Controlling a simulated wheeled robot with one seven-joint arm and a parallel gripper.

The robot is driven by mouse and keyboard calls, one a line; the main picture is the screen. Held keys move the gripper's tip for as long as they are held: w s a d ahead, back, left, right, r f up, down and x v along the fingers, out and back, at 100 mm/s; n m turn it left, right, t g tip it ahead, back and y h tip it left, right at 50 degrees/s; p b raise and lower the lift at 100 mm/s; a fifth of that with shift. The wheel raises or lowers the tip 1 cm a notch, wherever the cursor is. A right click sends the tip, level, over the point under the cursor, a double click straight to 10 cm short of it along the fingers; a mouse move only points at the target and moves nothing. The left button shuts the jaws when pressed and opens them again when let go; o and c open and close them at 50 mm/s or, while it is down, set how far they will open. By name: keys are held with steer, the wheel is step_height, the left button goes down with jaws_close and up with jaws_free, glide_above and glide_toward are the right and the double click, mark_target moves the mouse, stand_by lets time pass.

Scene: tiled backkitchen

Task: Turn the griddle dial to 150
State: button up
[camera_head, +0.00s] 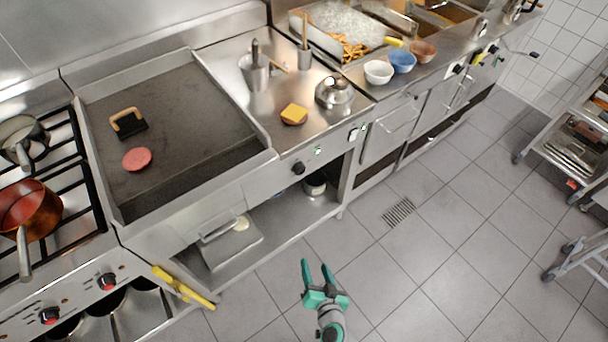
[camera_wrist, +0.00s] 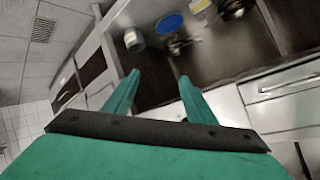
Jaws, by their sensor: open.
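The griddle (camera_head: 190,117) is a dark flat plate with raised steel sides, left of centre in the head view. A round black dial (camera_head: 298,168) sits on the steel front panel to the right of the griddle. Its markings are too small to read. My green gripper (camera_head: 318,264) is open and empty, over the floor in front of the counter, apart from the dial and nearer the camera. Its two fingers also show spread apart in the wrist view (camera_wrist: 159,78). I cannot make out the dial in the wrist view.
A pink patty (camera_head: 137,159) and a press (camera_head: 128,122) lie on the griddle. A stove with red-black knobs (camera_head: 107,281) stands left. A yellow-handled tool (camera_head: 183,288) sticks out at the lower left. A cart (camera_head: 575,150) stands right. The tiled floor between is clear.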

steer(key=w+r+t+y, duration=0.1)
steer(key=w+r+y, duration=0.25)
steer(key=w, duration=0.65)
steer(key=n+t+y, duration=0.2)
steer(key=y, duration=0.3)
glide_toward(302, 172)
steer(key=shift+h, duration=0.25)
steer(key=x, duration=0.8)
steer(key=shift+w+a+r, duration=0.15)
steer(key=shift+a+r, duration=0.05)
steer(key=shift+a, duration=0.1)
steer(key=shift+c, duration=0.6)
steer(key=c, duration=0.9)
